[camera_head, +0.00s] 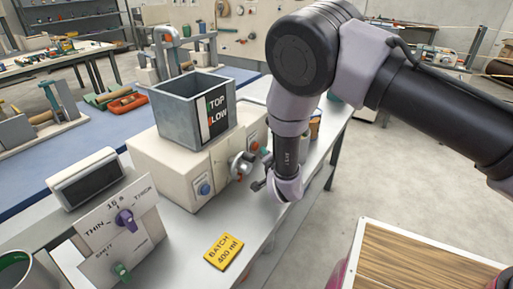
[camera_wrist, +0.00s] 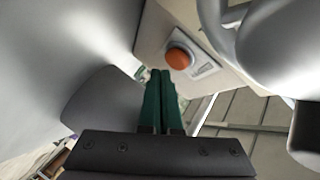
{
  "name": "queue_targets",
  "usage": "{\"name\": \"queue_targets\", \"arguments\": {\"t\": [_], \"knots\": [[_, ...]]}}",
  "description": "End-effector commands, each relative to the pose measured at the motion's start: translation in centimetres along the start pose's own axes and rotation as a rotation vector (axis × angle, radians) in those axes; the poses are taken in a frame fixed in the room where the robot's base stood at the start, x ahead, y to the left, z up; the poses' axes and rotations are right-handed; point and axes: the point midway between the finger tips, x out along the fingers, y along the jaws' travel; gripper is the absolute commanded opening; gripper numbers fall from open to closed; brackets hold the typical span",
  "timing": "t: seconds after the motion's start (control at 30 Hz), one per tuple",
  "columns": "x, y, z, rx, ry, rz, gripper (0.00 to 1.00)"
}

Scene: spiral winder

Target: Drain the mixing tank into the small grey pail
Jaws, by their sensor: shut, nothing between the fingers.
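The mixing tank (camera_head: 172,113) is an open grey metal box with a TOP/LOW level strip, standing on a cream machine body (camera_head: 165,165). A round metal valve fitting (camera_head: 240,165) sits on the body's front, between a blue button (camera_head: 204,188) and a red-orange button (camera_head: 254,147). My gripper (camera_head: 260,178) is beside the fitting, on its right; I cannot tell whether they touch. In the wrist view the green fingers (camera_wrist: 161,85) are shut and empty, below an orange button (camera_wrist: 179,58). A grey round container with green inside (camera_head: 12,272) is cut off at lower left; it may be the pail.
A panel (camera_head: 105,245) has a purple THIN/THICK knob (camera_head: 125,220) and a green knob (camera_head: 122,271). A display box (camera_head: 88,178) stands behind it. A yellow BATCH 400 ml card (camera_head: 224,252) lies on the bench. A brown container (camera_head: 315,124) stands behind my arm.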

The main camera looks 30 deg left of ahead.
Motion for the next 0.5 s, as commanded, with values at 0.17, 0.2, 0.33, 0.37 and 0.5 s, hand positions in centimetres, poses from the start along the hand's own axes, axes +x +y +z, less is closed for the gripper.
{"name": "queue_targets", "arguments": {"t": [0.17, 0.2, 0.33, 0.37, 0.5], "knots": [[0.0, 0.0, 0.0, 0.0, 0.0, -0.001, 0.0], [0.0, 0.0, 0.0, 0.0, 0.0, 0.0, 0.0], [-0.4, 0.3, -0.3, -0.001, 0.001, 0.0, 0.0], [-0.6, 0.5, -0.5, -0.001, 0.001, 0.001, 0.0], [-1.6, 1.2, -1.2, -0.001, 0.0, 0.002, 0.0]]}}
